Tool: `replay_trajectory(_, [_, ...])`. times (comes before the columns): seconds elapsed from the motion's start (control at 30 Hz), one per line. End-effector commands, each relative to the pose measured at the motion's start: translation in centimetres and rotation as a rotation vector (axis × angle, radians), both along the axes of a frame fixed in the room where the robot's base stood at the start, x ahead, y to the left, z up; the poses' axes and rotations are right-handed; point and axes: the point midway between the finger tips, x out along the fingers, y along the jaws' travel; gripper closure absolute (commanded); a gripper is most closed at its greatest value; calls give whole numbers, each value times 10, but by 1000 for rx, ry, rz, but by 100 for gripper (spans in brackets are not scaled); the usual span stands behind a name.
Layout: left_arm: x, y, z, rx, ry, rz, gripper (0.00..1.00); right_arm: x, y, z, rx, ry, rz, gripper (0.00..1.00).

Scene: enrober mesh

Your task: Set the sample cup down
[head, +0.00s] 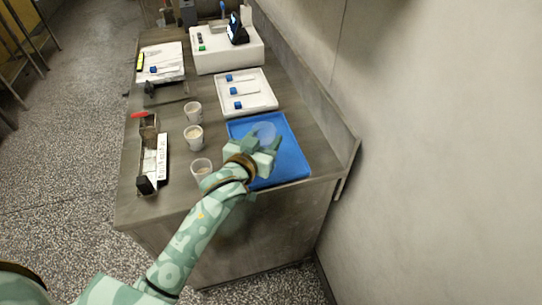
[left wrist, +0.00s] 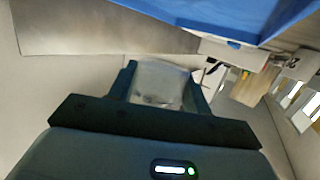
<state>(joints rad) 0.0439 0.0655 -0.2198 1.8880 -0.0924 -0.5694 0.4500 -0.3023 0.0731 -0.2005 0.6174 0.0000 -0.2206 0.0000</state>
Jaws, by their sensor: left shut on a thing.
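My left gripper (head: 262,149) is over the blue tray (head: 292,165) at the near right of the bench. It is shut on a clear sample cup (head: 265,130), which shows between the fingers. In the left wrist view the cup (left wrist: 160,84) looks translucent and sits between the two dark fingers, with the blue tray (left wrist: 215,14) at the top edge. I cannot tell whether the cup touches the tray. My right gripper is in neither view.
Several cups stand left of the blue tray, among them one (head: 194,137) with pale contents. A white tray (head: 262,104) with blue-ended tools lies behind. A white machine (head: 228,58) stands at the back. The wall (head: 420,150) is close on the right.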

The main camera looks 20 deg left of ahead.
Motion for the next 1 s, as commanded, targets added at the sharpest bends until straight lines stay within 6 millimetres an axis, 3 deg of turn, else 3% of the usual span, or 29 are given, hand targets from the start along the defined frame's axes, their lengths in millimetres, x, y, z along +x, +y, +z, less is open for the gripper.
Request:
replay_trajectory(0.27, [7,-16,-22,-1,1,-1,75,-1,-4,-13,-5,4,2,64])
replay_trajectory(0.43, [6,-15,-52,0,3,-1,75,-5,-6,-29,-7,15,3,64])
replay_trajectory(0.67, [6,-15,-48,0,-2,0,75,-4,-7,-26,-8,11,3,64])
replay_trajectory(1.0, [6,-15,-59,-1,0,0,75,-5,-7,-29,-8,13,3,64])
